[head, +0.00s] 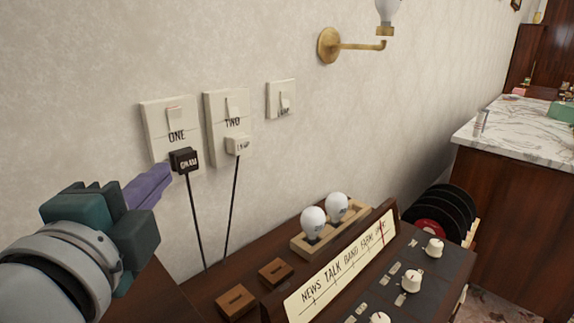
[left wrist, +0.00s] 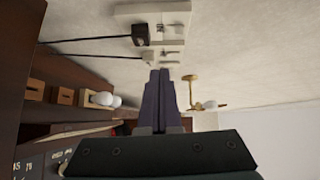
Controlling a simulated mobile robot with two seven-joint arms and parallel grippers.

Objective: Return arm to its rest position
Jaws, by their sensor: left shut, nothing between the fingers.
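My left gripper (head: 150,187) comes in from the left in the head view, shut and empty, its purple fingers together just left of the black plug. It also shows in the left wrist view (left wrist: 160,75), fingers pressed together. The black plug (head: 184,160) sits in the wall plate marked ONE (head: 163,120), with a cord hanging down. A white plug (head: 238,146) sits in the plate marked TWO (head: 214,105). Whether the fingertips touch the black plug is hard to tell. My right gripper is not in view.
A radio (head: 345,270) with white knobs stands on the wooden cabinet. Two bulbs (head: 314,222) sit in a wooden holder behind it, near small slotted wooden blocks (head: 236,302). A third switch (head: 281,98) and brass lamp (head: 330,45) are on the wall. A marble counter (head: 520,125) stands right.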

